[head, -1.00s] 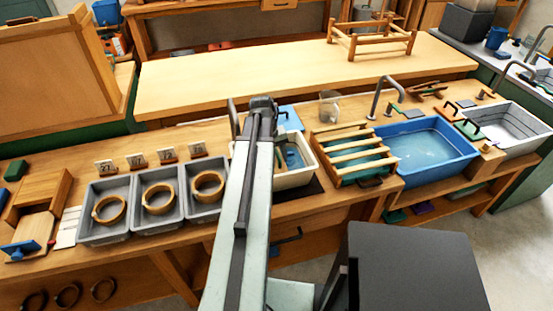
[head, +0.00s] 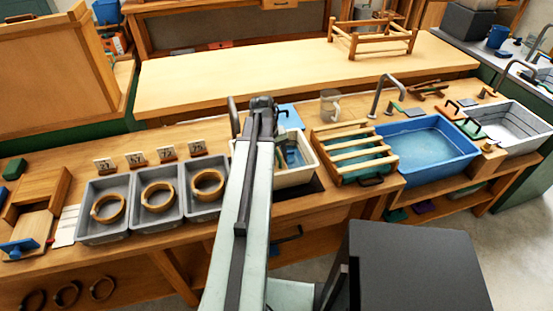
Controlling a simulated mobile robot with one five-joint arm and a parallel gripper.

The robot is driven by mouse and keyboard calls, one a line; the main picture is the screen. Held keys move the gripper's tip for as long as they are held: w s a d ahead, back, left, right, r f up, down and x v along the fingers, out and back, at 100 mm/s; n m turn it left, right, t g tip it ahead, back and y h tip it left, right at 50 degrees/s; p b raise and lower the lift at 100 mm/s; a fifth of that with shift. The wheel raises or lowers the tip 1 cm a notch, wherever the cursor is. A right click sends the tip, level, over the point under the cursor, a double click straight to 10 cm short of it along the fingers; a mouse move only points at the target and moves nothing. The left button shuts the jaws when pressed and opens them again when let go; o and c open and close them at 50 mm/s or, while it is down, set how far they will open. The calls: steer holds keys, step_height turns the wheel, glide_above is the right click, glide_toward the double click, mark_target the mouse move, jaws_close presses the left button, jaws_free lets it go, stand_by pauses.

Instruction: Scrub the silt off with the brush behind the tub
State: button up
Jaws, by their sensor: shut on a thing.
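A cream tub (head: 306,171) sits on the bench just right of my arm, which hides its left part. Inside it, a small dark and green shape (head: 281,157) shows beside the arm; I cannot tell what it is. A blue basin (head: 451,172) stands to the right under a grey tap. A brown wooden piece (head: 428,90) lies behind the basin; I cannot tell if it is a brush. My arm reaches over the bench towards the cream tub. My gripper is hidden behind my arm. No silt can be made out.
A slatted wooden rack (head: 352,152) stands between tub and basin. A clear jug (head: 330,105) is behind it. Several grey trays with wooden rings (head: 158,198) and number cards stand left. A white sink (head: 515,125) is far right. The rear table (head: 250,75) is mostly clear.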

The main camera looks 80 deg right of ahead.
steer(key=shift+f+b, duration=0.4)
steer(key=shift+f, duration=0.1)
steer(key=shift+w+a, duration=0.1)
